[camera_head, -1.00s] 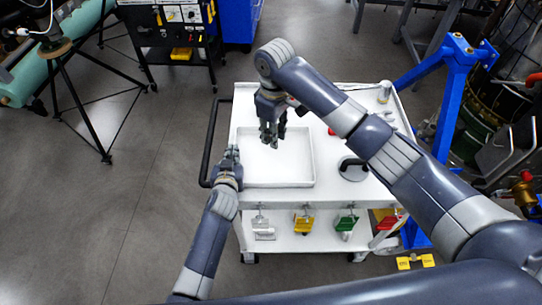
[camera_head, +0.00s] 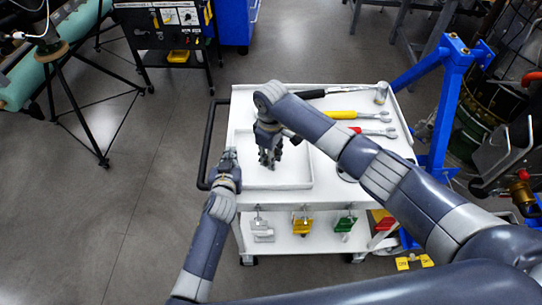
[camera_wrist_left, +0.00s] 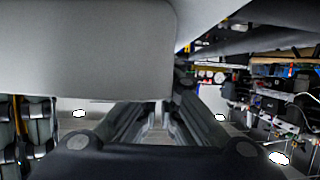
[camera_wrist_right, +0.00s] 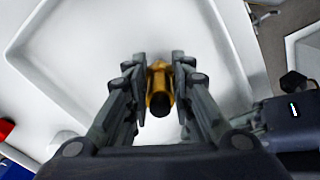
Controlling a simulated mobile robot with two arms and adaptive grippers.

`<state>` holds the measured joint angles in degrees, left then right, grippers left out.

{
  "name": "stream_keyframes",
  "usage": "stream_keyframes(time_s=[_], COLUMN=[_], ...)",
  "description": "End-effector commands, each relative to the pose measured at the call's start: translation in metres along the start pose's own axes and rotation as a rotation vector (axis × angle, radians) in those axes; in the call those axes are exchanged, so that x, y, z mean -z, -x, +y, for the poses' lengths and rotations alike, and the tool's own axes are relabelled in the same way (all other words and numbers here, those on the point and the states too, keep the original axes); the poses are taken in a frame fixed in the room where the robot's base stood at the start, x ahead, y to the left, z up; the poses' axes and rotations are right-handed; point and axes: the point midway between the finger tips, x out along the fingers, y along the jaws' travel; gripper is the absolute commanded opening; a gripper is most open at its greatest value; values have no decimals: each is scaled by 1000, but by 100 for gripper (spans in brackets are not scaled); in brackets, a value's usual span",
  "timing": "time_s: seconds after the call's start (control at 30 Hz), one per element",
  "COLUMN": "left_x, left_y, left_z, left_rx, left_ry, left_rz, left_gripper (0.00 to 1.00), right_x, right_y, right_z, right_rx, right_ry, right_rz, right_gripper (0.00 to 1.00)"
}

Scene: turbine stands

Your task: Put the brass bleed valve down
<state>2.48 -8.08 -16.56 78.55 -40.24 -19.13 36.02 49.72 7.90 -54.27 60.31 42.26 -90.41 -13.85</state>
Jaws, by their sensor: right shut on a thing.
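The brass bleed valve (camera_wrist_right: 158,88) is a small gold-coloured fitting with a dark end, seen between the fingers of my right gripper (camera_wrist_right: 158,75) in the right wrist view. That gripper is shut on it, over the white tray (camera_wrist_right: 105,28). In the head view my right gripper (camera_head: 269,160) points down inside the tray (camera_head: 308,182) area; the valve is hidden there. I cannot tell whether the valve touches the tray floor. My left gripper (camera_head: 228,160) is by the cart's left edge, near the black handle.
The white cart (camera_head: 392,98) carries a yellow-handled wrench (camera_head: 345,115), a red-handled wrench (camera_head: 375,131), a black-handled tool (camera_head: 315,93) and a metal cylinder (camera_head: 381,92) behind and right of the tray. A blue stand (camera_head: 447,100) is close on the right. Floor at left is open.

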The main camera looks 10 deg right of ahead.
Motion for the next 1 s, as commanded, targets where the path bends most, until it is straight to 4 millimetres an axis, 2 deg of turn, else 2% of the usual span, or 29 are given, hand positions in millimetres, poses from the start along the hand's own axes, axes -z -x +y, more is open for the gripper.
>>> stream_keyframes(time_s=[0.07, 0.1, 0.17, 0.57, 0.67, 1.0], left_x=[0, 0, 0, 0, 0, -1], left_y=[0, 0, 0, 0, 0, 0], left_z=[0, 0, 0, 0, 0, 0], left_rx=[1, 1, 1, 1, 1, 1], left_ry=[0, 0, 0, 0, 0, 0], left_rz=[-1, -1, -1, -1, -1, -1], left_gripper=[0, 0, 0, 0, 0, 0], right_x=[0, 0, 0, 0, 1, 1], right_y=[-3, -3, -3, 2, 14, 86], right_z=[0, 0, 0, 0, 1, 1], right_rx=[1, 0, 0, -1, -1, -2], right_ry=[-1, -1, -1, 0, 1, 1], right_rz=[0, -1, -1, 1, 2, 3], right_gripper=[0, 29, 42, 42, 42, 42])
